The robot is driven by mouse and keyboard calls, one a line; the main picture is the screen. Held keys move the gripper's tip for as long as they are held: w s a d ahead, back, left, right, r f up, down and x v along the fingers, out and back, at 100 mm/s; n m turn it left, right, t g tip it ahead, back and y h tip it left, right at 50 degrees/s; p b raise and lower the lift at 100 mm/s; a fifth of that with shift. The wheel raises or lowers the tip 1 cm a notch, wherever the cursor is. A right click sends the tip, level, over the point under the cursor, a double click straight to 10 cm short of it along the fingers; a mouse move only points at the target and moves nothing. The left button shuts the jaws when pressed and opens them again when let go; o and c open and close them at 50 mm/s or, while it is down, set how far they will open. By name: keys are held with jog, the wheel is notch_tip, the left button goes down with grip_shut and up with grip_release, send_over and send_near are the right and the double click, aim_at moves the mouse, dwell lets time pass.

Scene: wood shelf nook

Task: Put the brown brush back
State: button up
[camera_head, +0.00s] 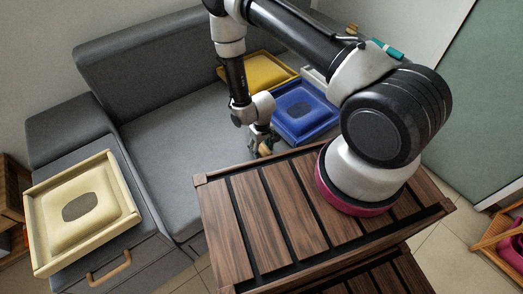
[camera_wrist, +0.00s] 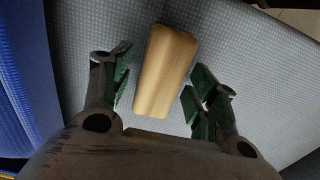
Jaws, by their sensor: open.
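A light-brown wooden piece, taken as the brown brush (camera_wrist: 165,72), lies on the grey sofa seat in the wrist view. It is smooth and rounded at the corners; no bristles show. My gripper (camera_wrist: 160,82) is open, with one finger on each side of the piece and a gap on both sides. In the head view, my gripper (camera_head: 262,134) hangs low over the right part of the sofa, and a small bit of the brown brush (camera_head: 265,149) shows beneath it, largely hidden by the fingers and the slatted top's edge.
A blue tray (camera_head: 328,127) lies right of my gripper, a yellow tray (camera_head: 290,72) behind it. A cream tray (camera_head: 128,208) sits on the left armrest. A teal item (camera_head: 388,50) shows behind my arm. The sofa seat (camera_head: 175,125) is clear on the left.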

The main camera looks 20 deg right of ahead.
notch_tip(320, 180, up, 11)
notch_tip(320, 180, up, 15)
jog(key=t, duration=0.1)
send_over(261, 147)
jog(key=w+d, duration=0.2)
jog(key=w, duration=0.2)
jog(key=s+d+r+m+t, duration=0.1)
jog(key=d+r, duration=0.1)
jog(key=r, duration=0.6)
jog(key=s+d+r+m, duration=0.1)
jog(key=d+r, duration=0.2)
jog(key=r, duration=0.5)
jog(key=s+d+r+t, duration=0.1)
jog(key=s+d+r, duration=0.3)
jog(key=s+r, duration=0.5)
jog(key=s+d+r+m+t, duration=0.1)
jog(key=s+d+r, duration=0.3)
jog(key=s+r, duration=0.6)
jog(key=shift+s+r+m, duration=0.25)
jog(key=shift+s+m, duration=0.05)
jog(key=shift+s, duration=0.9)
jog(key=shift+c, duration=0.2)
